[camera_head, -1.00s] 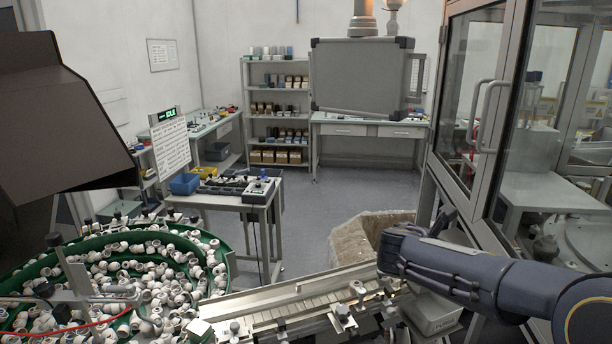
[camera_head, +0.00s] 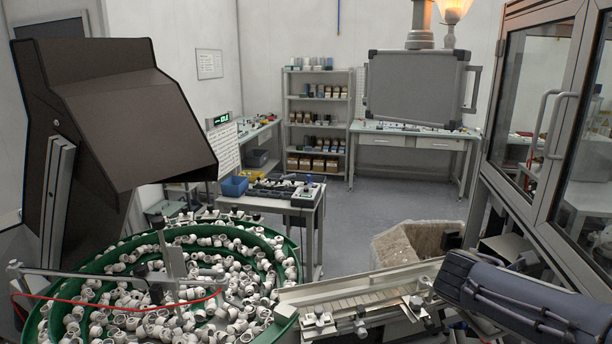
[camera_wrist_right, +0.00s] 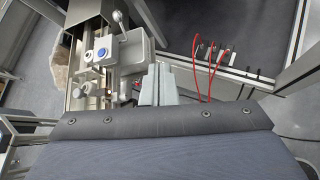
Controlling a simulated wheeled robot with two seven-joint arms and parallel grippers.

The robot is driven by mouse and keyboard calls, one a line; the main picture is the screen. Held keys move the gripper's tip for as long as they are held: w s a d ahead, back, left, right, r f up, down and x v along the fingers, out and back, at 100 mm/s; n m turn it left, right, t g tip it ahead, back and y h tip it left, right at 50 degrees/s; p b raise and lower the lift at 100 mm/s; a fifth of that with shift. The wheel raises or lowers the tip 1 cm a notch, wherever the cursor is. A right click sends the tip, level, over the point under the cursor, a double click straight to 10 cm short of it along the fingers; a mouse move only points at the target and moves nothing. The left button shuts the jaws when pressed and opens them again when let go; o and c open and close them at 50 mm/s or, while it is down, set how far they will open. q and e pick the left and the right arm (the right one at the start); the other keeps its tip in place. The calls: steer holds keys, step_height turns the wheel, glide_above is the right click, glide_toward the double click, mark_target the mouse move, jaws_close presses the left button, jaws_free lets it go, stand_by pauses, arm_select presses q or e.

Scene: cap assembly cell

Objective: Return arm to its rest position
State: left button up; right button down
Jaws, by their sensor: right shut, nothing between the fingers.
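My right arm (camera_head: 525,295), dark blue-grey, reaches in from the lower right in the head view, over the right end of the metal conveyor track (camera_head: 350,301). Its fingertips cannot be made out there. In the right wrist view my right gripper (camera_wrist_right: 158,84) shows as two pale grey fingers close together, with nothing between them. It is beside a fixture with a blue button (camera_wrist_right: 101,53) and a ball-topped lever (camera_wrist_right: 118,17). My left arm and gripper are not in view.
A green-rimmed bowl (camera_head: 292,262) full of white caps is at lower left, below a dark hopper (camera_head: 120,110). A glass-doored metal enclosure (camera_head: 530,110) stands close on the right. Red cables (camera_wrist_right: 196,45) run near the gripper. Open floor (camera_head: 355,215) lies behind the track.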

steer(key=s+a+f+m+g+y+b, duration=0.1)
steer(key=s+a+f+m+y, duration=0.3)
steer(key=s, duration=0.3)
steer(key=s+a+f+m+y+b, duration=0.1)
steer(key=s+a+f+m+y, duration=0.15)
steer(key=s+f+m, duration=0.4)
arm_select(q)
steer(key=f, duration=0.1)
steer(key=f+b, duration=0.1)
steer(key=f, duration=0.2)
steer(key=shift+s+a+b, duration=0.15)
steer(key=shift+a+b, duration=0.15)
steer(key=shift+b, duration=0.05)
arm_select(e)
steer(key=s+a+m+t+y, duration=0.2)
steer(key=s+a+m+y, duration=0.5)
steer(key=s+a+m, duration=0.3)
steer(key=shift+s+a+f, duration=0.4)
steer(key=shift+s+a, duration=0.25)
steer(key=shift+a, duration=0.2)
steer(key=c, duration=2.1)
jaws_free()
